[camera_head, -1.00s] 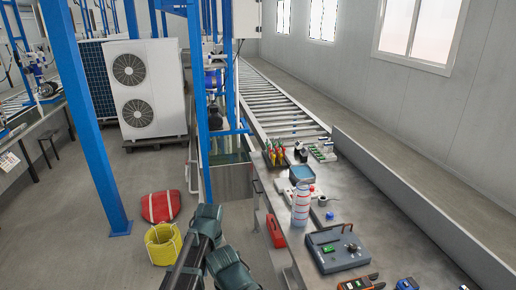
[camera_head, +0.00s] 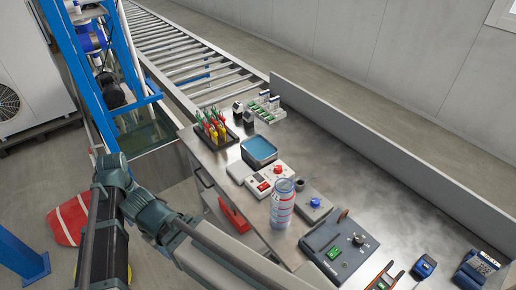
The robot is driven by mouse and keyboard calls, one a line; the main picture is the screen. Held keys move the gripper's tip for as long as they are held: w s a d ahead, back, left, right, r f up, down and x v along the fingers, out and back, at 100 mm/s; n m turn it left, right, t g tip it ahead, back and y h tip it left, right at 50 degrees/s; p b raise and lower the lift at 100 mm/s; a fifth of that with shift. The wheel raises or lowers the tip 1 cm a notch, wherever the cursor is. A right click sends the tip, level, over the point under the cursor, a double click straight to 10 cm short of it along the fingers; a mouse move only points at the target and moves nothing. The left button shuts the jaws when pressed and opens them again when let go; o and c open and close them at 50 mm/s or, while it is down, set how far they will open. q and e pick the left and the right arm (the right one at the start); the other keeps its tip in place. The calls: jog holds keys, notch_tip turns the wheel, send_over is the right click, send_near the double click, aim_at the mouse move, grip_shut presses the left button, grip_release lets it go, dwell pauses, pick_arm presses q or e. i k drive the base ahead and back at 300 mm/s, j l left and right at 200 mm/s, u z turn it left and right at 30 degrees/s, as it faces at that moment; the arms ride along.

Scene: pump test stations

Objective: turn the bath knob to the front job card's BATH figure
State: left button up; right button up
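A blue-topped square tub (camera_head: 258,150), perhaps the bath, stands on the grey bench. In front of it is a white control box (camera_head: 268,181) with a red display and small knobs. To its right a blue knob (camera_head: 315,202) sits on a small grey plate. A dark grey case (camera_head: 338,250) with a black knob (camera_head: 358,240) and a green display lies nearer. I cannot tell which knob is the bath knob. No job card can be made out. One of my arms crosses the lower left, beside the bench; neither gripper is in view.
A clear bottle with red and blue marks (camera_head: 282,204) stands at the bench's front edge, close to the control box. A rack of coloured-handled tools (camera_head: 216,129) stands at the far left end. Blue devices (camera_head: 424,266) lie at the right. The bench's back strip is clear.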

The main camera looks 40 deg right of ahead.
aim_at(278, 170)
jog(key=i, duration=1.65)
jog(key=i+z, duration=0.3)
jog(key=z, duration=2.75)
